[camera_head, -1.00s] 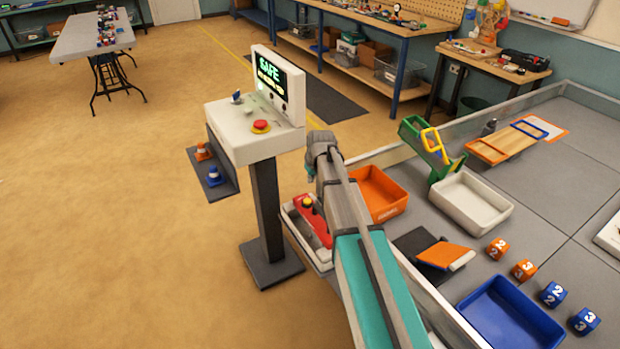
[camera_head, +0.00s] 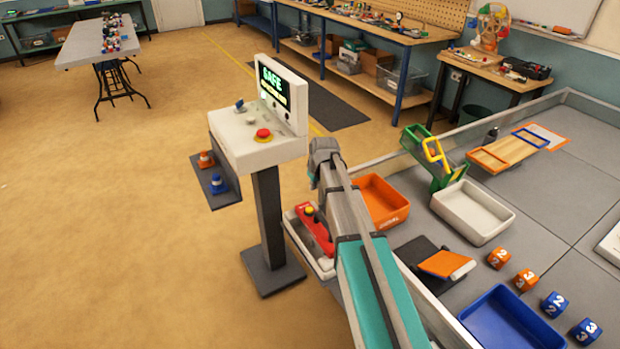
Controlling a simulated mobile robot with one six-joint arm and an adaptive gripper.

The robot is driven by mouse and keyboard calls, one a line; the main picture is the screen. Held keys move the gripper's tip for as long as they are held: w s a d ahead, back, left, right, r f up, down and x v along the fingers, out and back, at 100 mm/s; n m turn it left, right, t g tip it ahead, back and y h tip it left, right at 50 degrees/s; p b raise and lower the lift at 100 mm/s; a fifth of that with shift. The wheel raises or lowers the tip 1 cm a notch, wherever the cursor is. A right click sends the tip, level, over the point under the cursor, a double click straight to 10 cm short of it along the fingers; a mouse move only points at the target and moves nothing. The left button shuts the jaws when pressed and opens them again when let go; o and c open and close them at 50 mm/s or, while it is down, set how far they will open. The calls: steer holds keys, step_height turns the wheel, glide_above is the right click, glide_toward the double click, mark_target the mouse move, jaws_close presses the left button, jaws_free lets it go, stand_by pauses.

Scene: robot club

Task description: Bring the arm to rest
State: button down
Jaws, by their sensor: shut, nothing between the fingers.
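My arm reaches from the bottom edge up to the middle of the picture, with a teal section near me and a grey joint at its far end. This far end is beside the white control console (camera_head: 262,150), to the right of its pedestal. My gripper does not show; whatever lies beyond the grey joint is hidden from this camera. The console's screen (camera_head: 273,88) reads SAFE in green, and a red button (camera_head: 263,135) sits on its sloped top.
A red device with a yellow knob (camera_head: 315,230) lies in a white tray (camera_head: 300,248) beside the pedestal. Right of my arm, the walled field holds an orange bin (camera_head: 403,212), a white bin (camera_head: 475,234), a blue bin (camera_head: 488,310) and numbered cubes (camera_head: 525,279). Open floor lies left.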

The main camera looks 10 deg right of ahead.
steer(key=s+a+r+m+g+p, duration=0.1)
steer(key=s+r+p, duration=0.1)
steer(key=s, duration=1.1)
steer(key=s+r+m+g+h+p, duration=0.1)
steer(key=s+r+m+g+p, duration=0.1)
steer(key=s, duration=1.1)
steer(key=shift+a+r+m+p, duration=0.3)
steer(key=shift+a+r+p, duration=0.1)
steer(key=shift+p, duration=0.4)
